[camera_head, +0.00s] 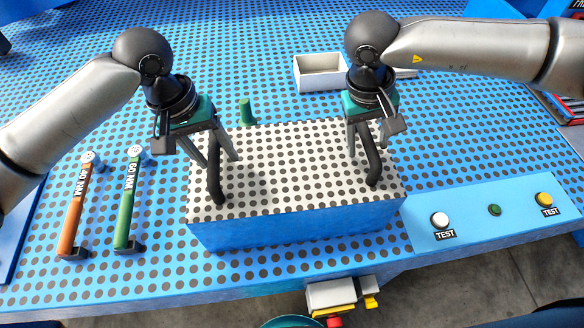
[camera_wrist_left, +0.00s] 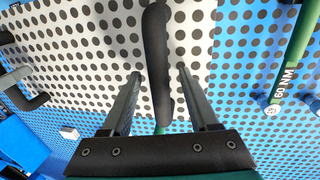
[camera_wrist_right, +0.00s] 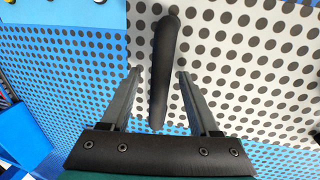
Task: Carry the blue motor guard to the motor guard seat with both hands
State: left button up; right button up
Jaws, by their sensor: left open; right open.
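The blue motor guard (camera_head: 295,231) is a wide box with a blue front and a white, black-dotted top, resting on the table. It has a black left handle (camera_head: 214,183) and a black right handle (camera_head: 373,165). My left gripper (camera_head: 219,162) is open at the left handle; in the left wrist view the handle (camera_wrist_left: 157,55) lies between the spread fingers. My right gripper (camera_head: 369,149) is open at the right handle; in the right wrist view that handle (camera_wrist_right: 163,65) lies between its fingers. I cannot identify the motor guard seat.
A panel with TEST buttons (camera_head: 487,212) is at the right. The table's front edge is close.

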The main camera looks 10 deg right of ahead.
pick_arm(q)
grip_shut()
pick_arm(e)
grip_shut()
pick_arm(q)
jog(key=shift+w, duration=0.1)
pick_arm(e)
jog(key=shift+w+r, duration=0.1)
dwell(1.1)
